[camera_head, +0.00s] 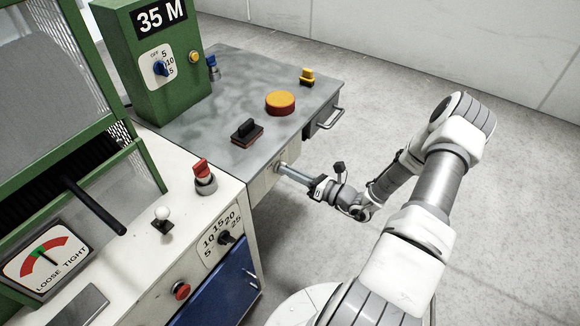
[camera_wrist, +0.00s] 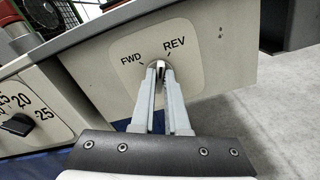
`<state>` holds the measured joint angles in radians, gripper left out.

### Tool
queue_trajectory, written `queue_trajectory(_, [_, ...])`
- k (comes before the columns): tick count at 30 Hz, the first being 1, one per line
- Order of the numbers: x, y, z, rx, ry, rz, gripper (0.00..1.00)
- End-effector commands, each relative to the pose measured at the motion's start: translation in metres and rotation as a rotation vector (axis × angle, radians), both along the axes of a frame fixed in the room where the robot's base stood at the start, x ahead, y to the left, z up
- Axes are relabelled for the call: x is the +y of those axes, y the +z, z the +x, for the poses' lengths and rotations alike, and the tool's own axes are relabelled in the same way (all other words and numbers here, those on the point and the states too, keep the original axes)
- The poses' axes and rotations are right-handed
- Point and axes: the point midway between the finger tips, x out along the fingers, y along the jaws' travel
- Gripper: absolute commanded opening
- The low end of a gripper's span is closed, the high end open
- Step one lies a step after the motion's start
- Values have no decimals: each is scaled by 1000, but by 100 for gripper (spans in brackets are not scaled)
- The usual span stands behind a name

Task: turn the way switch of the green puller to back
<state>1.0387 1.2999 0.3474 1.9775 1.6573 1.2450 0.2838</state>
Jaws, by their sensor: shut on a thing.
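The way switch (camera_wrist: 158,66) is a small dark knob with a light mark, on a pale panel (camera_wrist: 225,65) labelled FWD at left and REV at right. My gripper (camera_wrist: 159,72) is shut on the switch, its two grey fingers at either side of it. The fingers hide part of the knob, and I cannot tell for certain which label it points to. In the head view my gripper (camera_head: 284,170) reaches the front panel below the grey tabletop, and the switch is hidden there. The green puller box (camera_head: 152,65) with the 35 M sign stands on that tabletop.
The grey tabletop (camera_head: 225,80) holds an orange-red button (camera_head: 281,103), a black switch (camera_head: 247,132) and a yellow switch (camera_head: 307,76). A drawer handle (camera_head: 330,119) juts out at right. A white console (camera_head: 140,240) with a red knob (camera_head: 205,175) stands at left. Floor at right is clear.

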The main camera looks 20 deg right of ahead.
Motion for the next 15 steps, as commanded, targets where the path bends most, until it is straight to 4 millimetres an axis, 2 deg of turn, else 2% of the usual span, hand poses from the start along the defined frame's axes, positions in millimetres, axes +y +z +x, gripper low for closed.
queue_trajectory(6, [-1, 1, 0, 95, -1, 143, 0])
queue_trajectory(15, [-1, -1, 0, 180, 0, 270, 0])
